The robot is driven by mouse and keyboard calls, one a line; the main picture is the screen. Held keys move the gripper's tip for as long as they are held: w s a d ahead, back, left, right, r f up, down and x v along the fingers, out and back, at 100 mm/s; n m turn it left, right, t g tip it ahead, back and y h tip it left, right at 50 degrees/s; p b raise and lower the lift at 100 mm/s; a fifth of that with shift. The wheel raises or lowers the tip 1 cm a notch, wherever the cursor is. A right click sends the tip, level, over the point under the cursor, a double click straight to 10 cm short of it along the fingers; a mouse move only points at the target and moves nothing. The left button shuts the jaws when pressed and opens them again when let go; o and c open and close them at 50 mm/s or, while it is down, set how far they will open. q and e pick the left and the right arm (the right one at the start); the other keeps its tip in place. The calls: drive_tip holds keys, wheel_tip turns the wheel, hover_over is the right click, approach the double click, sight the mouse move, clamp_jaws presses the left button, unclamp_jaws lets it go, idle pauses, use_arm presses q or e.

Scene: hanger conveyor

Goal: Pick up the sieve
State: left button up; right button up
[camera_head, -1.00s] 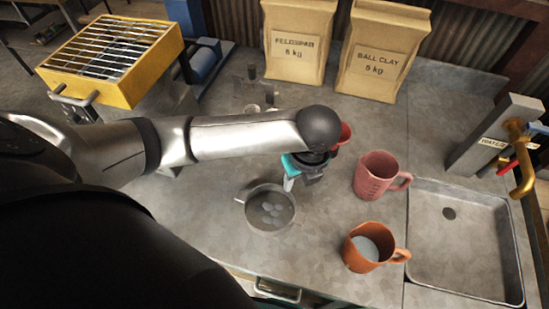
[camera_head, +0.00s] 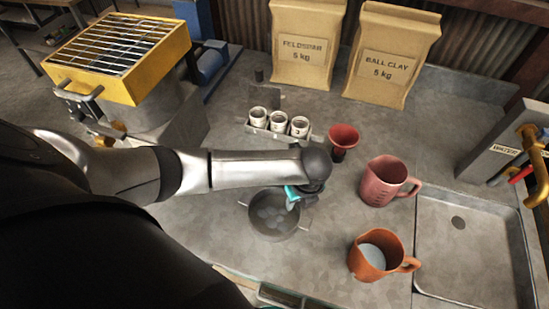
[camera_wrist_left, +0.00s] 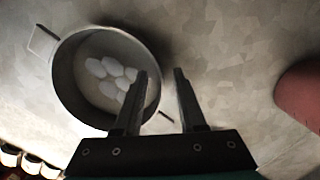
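A round grey pan-like vessel with two thin side handles, apparently the sieve (camera_head: 262,232), stands on the bench in front of my left arm. Several pale oval lumps lie inside it. In the left wrist view the sieve (camera_wrist_left: 62,80) is at upper left, its right rim partly behind a finger. My left gripper (camera_wrist_left: 160,75) is open and empty, its fingers above the right side of the sieve. Contact cannot be told. In the head view the left gripper (camera_head: 298,199) is at the sieve's upper right rim, mostly hidden by the wrist. My right gripper is not in view.
A pink jug (camera_head: 380,184) and an orange jug (camera_head: 358,262) with pale contents stand right of the sieve, beside a sink (camera_head: 432,240). A red funnel-like cup (camera_head: 343,138) and a rack of white jars (camera_head: 278,122) stand behind. A yellow grated box (camera_head: 165,58) is at left.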

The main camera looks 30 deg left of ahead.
use_arm(q)
drive_tip(key=shift+f, duration=0.1)
clamp_jaws()
idle(1.4)
